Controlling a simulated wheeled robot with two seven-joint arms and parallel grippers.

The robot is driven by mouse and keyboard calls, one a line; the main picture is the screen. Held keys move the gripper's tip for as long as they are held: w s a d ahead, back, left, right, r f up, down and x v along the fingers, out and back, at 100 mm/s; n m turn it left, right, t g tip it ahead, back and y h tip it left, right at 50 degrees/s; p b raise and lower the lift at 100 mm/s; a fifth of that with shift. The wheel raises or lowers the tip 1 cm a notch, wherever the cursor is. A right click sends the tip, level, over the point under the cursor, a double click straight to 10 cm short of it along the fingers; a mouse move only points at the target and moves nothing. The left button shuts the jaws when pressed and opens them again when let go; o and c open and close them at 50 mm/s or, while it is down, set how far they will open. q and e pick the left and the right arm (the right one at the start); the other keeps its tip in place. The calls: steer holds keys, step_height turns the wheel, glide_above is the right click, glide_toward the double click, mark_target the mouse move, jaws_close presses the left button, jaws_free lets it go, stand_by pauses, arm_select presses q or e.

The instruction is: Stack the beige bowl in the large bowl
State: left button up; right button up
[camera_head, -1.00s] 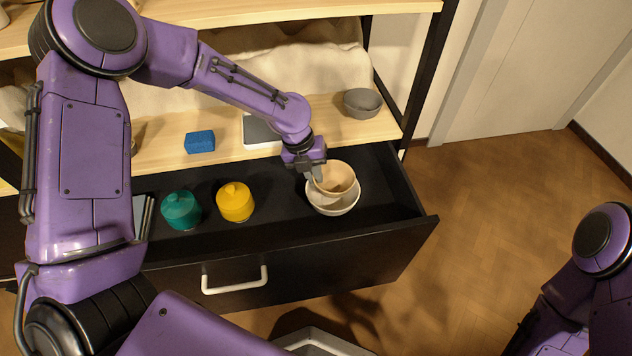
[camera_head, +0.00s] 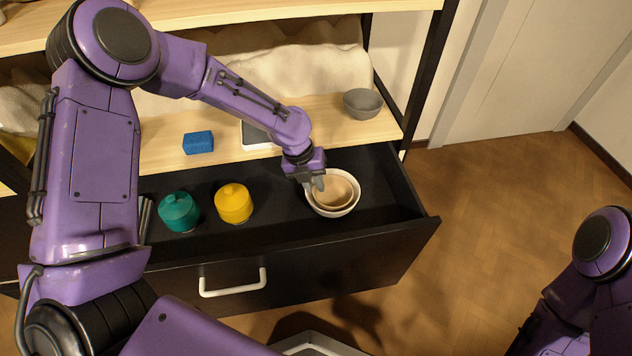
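The beige bowl (camera_head: 335,190) sits upright inside the large pale bowl (camera_head: 345,213), which stands in the open black drawer near its right end. The large bowl's rim shows around the beige one. My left gripper (camera_head: 315,186) points down at the left rim of the beige bowl, with its fingertips at or just over the rim. Whether the fingers still pinch the rim is too small to tell. My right arm (camera_head: 585,285) shows at the lower right edge; its gripper is out of view.
A teal lidded jar (camera_head: 179,213) and a yellow lidded jar (camera_head: 233,204) stand in the drawer (camera_head: 385,195) left of the bowls. On the shelf behind are a blue sponge (camera_head: 198,142), a grey-topped white object (camera_head: 256,136) and a grey bowl (camera_head: 362,103). The drawer's right end is clear.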

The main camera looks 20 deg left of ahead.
arm_select(q)
steer(key=p+v, duration=0.4)
steer(key=v, duration=0.9)
steer(key=shift+d+r, duration=0.1)
